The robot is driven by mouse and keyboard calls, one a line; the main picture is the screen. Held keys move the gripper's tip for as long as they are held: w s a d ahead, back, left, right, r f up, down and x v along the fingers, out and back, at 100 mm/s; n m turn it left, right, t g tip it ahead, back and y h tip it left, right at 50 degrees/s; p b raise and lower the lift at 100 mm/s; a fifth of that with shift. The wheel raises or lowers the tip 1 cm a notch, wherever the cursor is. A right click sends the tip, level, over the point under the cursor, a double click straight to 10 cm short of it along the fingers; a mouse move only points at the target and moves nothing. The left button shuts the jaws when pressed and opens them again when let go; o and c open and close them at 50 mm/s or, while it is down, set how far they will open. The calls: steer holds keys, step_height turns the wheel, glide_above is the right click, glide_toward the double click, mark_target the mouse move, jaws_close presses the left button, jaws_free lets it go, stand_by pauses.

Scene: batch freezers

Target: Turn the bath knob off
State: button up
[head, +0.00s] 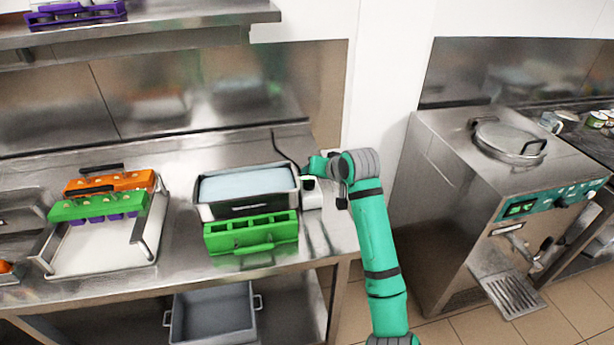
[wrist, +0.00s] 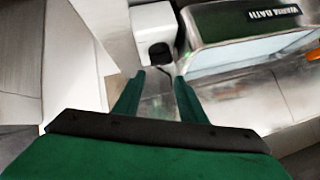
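The bath (head: 247,208) is a steel tank of pale blue liquid on the counter. Its white control box (head: 312,197) sits at its right end. In the wrist view the bath (wrist: 215,28) carries a dark label ending in "BATH". The white box (wrist: 140,28) has a dark knob (wrist: 160,55) on its face. My gripper (wrist: 159,80) is open and empty, its two green fingers apart. The knob shows just beyond the fingertips, roughly in line with the gap. I cannot tell whether they touch it. In the head view my arm's end largely hides the knob area.
A green mold (head: 250,236) stands in front of the bath. A tray (head: 95,250) with green and orange molds lies to the left. A black cable (head: 284,150) runs behind the box. A batch freezer (head: 455,165) stands right, past a floor gap.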

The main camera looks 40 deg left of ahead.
mark_target(309, 180)
step_height(309, 180, up, 7)
steer(key=s+n+g+h, duration=0.2)
steer(key=s+n+h, duration=0.1)
steer(key=h, duration=0.2)
steer(key=x, duration=0.7)
steer(key=w+d+x, duration=0.1)
steer(key=x, duration=0.2)
steer(key=shift+f, duration=0.25)
steer(key=shift+c, duration=0.7)
steer(key=shift+h, duration=0.3)
steer(key=c, duration=0.7)
